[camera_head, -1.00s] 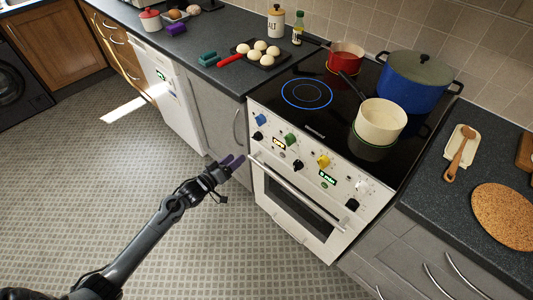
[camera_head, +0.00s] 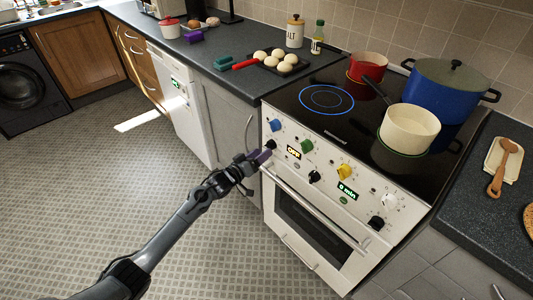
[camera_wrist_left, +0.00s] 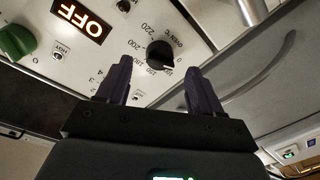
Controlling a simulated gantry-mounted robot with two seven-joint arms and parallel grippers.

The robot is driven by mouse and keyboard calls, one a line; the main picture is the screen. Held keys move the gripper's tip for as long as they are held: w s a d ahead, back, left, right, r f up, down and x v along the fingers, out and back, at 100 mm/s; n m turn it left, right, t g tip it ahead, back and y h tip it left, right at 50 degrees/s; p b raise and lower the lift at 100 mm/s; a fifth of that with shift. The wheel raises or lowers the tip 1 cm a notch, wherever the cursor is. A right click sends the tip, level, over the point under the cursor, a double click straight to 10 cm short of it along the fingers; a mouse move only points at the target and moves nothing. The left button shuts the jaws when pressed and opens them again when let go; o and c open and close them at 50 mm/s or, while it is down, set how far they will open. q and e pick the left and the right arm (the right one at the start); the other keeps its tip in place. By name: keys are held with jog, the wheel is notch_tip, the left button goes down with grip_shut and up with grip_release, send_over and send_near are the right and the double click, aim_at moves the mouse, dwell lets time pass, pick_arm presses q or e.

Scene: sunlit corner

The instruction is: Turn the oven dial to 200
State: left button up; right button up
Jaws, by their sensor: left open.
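The oven dial (camera_head: 270,145) is a small black knob at the left end of the white oven's control panel. In the left wrist view the same dial (camera_wrist_left: 159,52) sits just beyond my fingertips, with "OVEN °C" and numbers including 200 and 220 printed around it. I cannot read its setting for certain. My left gripper (camera_head: 264,156) is at the panel's left end, close to the dial. In the wrist view its two purple fingers (camera_wrist_left: 157,70) are open, with the dial in line with the gap between them. Whether they touch it is unclear. My right gripper is not in view.
A lit OFF display (camera_head: 293,152) and a green knob (camera_head: 306,146) are beside the dial; a blue knob (camera_head: 275,125) is above. The oven door handle (camera_head: 315,210) runs below. Pots, including a cream one (camera_head: 410,128), stand on the hob. The floor in front is clear.

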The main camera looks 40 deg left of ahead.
aim_at(270, 145)
pick_arm(q)
jog(key=shift+w+d+b, duration=0.15)
jog(key=shift+w+b, duration=0.5)
jog(key=shift+w, duration=1.25)
jog(key=shift+c, duration=0.3)
jog(key=c, duration=1)
